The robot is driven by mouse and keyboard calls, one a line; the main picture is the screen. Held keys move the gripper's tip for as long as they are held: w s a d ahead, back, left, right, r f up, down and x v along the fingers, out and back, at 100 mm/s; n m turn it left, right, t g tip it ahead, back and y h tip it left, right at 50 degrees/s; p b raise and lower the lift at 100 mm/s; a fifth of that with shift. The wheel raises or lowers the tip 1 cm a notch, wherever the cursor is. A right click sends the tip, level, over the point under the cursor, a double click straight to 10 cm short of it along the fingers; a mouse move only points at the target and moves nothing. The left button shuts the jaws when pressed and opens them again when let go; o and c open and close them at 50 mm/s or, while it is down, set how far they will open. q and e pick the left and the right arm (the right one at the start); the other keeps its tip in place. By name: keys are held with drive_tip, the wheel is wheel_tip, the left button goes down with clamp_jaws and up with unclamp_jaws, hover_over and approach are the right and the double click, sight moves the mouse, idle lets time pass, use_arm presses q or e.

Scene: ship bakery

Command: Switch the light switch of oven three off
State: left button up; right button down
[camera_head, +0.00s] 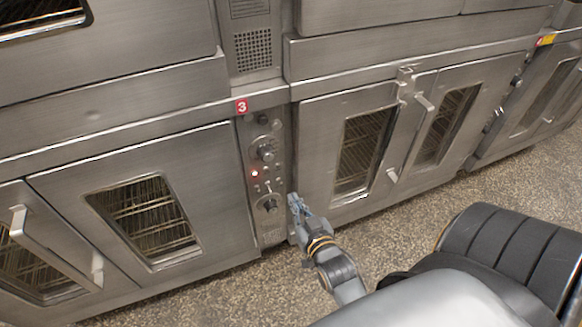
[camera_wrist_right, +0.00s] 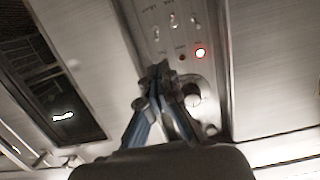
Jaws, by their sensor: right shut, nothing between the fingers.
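The control panel of oven three (camera_head: 262,185) is a narrow upright steel strip under a red label with a white 3 (camera_head: 241,106). It carries dark round knobs, small toggle switches (camera_head: 264,187) and a lit indicator lamp (camera_head: 254,173). The lamp glows white with a red rim in the right wrist view (camera_wrist_right: 200,53). My right gripper (camera_head: 297,204) is shut and empty, at the panel's lower right edge in the head view. In the right wrist view its fingertips (camera_wrist_right: 158,72) point at the panel, below the small switches (camera_wrist_right: 173,20). I cannot tell whether they touch it. My left gripper is not in view.
Steel oven doors with windows flank the panel, on the left (camera_head: 145,215) and on the right (camera_head: 365,145). A door handle (camera_head: 420,120) sticks out at the right. The speckled floor (camera_head: 425,220) in front is clear.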

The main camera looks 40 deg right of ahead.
sight(280, 182)
drive_tip(key=b+x, duration=0.1)
drive_tip(key=x, duration=0.6)
drive_tip(key=shift+w+d, duration=0.15)
drive_tip(key=shift+w, duration=0.05)
drive_tip(key=shift+w+d+f, duration=0.1)
drive_tip(key=shift+w+d, duration=0.05)
drive_tip(key=shift+w, duration=0.45)
use_arm(q)
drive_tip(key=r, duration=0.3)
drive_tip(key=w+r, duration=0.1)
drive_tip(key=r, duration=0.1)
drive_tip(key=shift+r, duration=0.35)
drive_tip(key=shift+b, duration=0.3)
use_arm(e)
drive_tip(key=shift+s+f+t+h+b, duration=0.1)
drive_tip(key=shift+f+t+h+b, duration=0.2)
drive_tip(key=shift+b, duration=0.25)
drive_tip(key=shift+r+t, duration=0.1)
drive_tip(key=shift+t, duration=0.2)
drive_tip(key=shift+t+b, duration=0.5)
drive_tip(key=shift+b, duration=0.3)
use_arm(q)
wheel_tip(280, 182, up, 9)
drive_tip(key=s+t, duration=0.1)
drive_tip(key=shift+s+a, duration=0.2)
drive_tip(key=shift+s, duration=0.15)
use_arm(e)
drive_tip(key=shift+s, duration=0.1)
